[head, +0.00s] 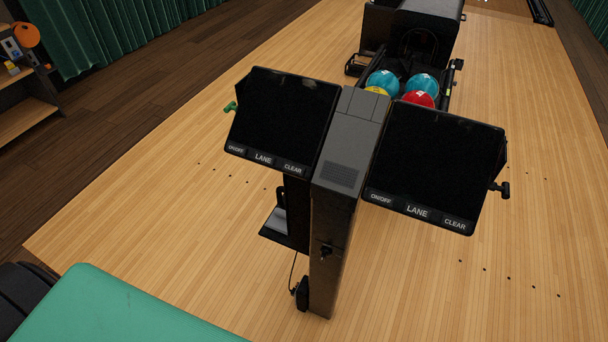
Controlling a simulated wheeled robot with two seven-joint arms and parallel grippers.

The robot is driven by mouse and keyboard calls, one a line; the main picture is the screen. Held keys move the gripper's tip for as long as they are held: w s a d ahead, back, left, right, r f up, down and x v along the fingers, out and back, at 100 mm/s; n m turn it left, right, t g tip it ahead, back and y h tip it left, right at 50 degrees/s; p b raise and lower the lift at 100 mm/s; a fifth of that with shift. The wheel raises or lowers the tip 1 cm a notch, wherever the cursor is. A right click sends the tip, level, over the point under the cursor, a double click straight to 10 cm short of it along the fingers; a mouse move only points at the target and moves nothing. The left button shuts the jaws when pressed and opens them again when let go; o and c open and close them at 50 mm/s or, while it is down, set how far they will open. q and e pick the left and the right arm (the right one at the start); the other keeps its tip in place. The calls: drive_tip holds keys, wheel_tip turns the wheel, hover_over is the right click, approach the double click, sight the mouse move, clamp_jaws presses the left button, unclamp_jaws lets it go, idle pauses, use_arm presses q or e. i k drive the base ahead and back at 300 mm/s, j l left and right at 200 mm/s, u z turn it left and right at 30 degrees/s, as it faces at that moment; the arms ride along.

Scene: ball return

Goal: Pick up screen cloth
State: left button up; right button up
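I cannot pick out a screen cloth for certain. Two dark screens, the left one (282,120) and the right one (435,165), are mounted on either side of a grey post (340,190). A small black shelf (284,239) juts from the left of the post. A greyish item (275,220) is on it, partly hidden, and I cannot tell what it is. Neither of my grippers is in view.
Behind the screens, a ball return (412,38) holds blue, red and yellow balls. A green-topped surface (120,310) fills the lower left. A wooden shelf unit (25,118) with an orange ball stands at the far left. The wooden floor around the post is clear.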

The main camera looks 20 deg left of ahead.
sight(277, 222)
drive_tip(key=j+u, duration=0.35)
drive_tip(key=i+j+u, duration=0.15)
drive_tip(key=j+u, duration=0.2)
drive_tip(key=i+j+u, duration=0.35)
drive_tip(key=j, duration=0.2)
drive_tip(key=i+j+u, duration=0.35)
drive_tip(key=j, duration=0.15)
drive_tip(key=i+j+u, duration=0.35)
drive_tip(key=i+z, duration=0.5)
drive_tip(key=i+j+z, duration=0.3)
drive_tip(key=i+z, duration=0.35)
drive_tip(key=z, duration=0.25)
drive_tip(key=i+z, duration=0.2)
drive_tip(key=z, duration=0.3)
drive_tip(key=i+j+z, duration=0.15)
drive_tip(key=z, duration=0.3)
drive_tip(key=i+j+z, duration=0.1)
drive_tip(key=z, duration=0.35)
drive_tip(key=i+j+z, duration=0.2)
drive_tip(key=z, duration=0.25)
drive_tip(key=i+j+z, duration=0.2)
drive_tip(key=j+z, duration=0.25)
drive_tip(key=i+j+z, duration=0.1)
drive_tip(key=j+z, duration=0.15)
drive_tip(key=z, duration=0.25)
drive_tip(key=j+z, duration=0.45)
drive_tip(key=i+l, duration=0.05)
